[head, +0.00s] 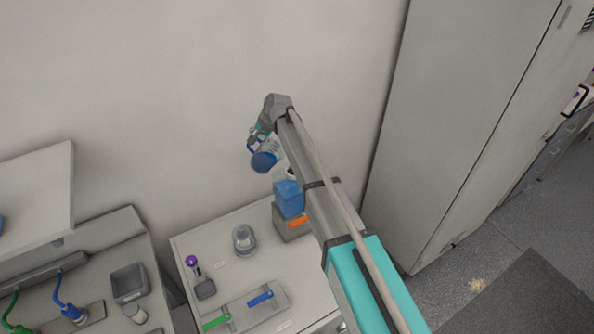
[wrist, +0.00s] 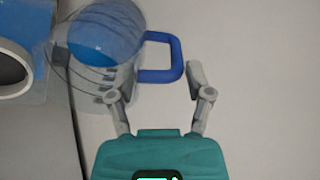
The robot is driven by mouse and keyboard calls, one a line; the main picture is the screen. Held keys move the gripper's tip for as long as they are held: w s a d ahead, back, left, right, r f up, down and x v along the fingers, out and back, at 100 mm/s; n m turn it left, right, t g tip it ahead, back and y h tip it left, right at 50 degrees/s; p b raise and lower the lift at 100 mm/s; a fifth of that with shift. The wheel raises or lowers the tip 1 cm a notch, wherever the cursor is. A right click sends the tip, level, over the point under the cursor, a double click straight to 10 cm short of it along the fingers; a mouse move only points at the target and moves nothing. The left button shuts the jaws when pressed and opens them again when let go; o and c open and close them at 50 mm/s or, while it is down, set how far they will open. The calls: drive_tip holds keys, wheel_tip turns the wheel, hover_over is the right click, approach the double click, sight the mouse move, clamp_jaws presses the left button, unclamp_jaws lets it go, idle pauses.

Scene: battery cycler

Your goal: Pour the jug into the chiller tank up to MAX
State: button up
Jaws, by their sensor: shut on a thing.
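The clear jug (head: 263,158) with blue liquid hangs in the air by the back wall, above and slightly left of the chiller tank. It is tilted, with the liquid gathered at one end. In the wrist view the jug (wrist: 105,65) shows dark scale marks and a blue handle. My gripper (wrist: 153,80) is shut on the jug at its handle side. The chiller tank (head: 288,198) is blue and sits on a grey unit with an orange panel. A round white opening is at its top, partly hidden by my arm. The MAX mark and any stream cannot be made out.
A white bench (head: 215,245) bears a glass vessel (head: 244,239), a purple-topped stand (head: 193,263) and a plate with green and blue levers (head: 247,306). A tall grey cabinet (head: 450,110) stands right of my arm. A grey bin (head: 129,283) is at left.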

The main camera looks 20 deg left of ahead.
drive_tip(key=shift+w+a+f, duration=0.15)
drive_tip(key=shift+a+f, duration=0.1)
drive_tip(key=shift+a, duration=0.3)
drive_tip(key=shift+w+a+f+h+b, duration=0.1)
drive_tip(key=shift+a+f+h+b, duration=0.3)
drive_tip(key=shift+f, duration=0.2)
drive_tip(key=shift+a+f+h+b, duration=0.25)
drive_tip(key=shift+f+h+b, duration=0.2)
drive_tip(key=shift+f, duration=0.1)
drive_tip(key=shift+w+a+f+h+b, duration=0.1)
drive_tip(key=shift+a+f+h+b, duration=0.25)
drive_tip(key=shift+a+f, duration=0.25)
drive_tip(key=shift+w+a+f+g+h+b, duration=0.1)
drive_tip(key=shift+a+f+g+h+b, duration=0.3)
drive_tip(key=shift+a+f+h, duration=0.45)
drive_tip(key=shift+a+f+h+b, duration=0.75)
drive_tip(key=shift+f+h+b, duration=0.15)
drive_tip(key=shift+h, duration=0.15)
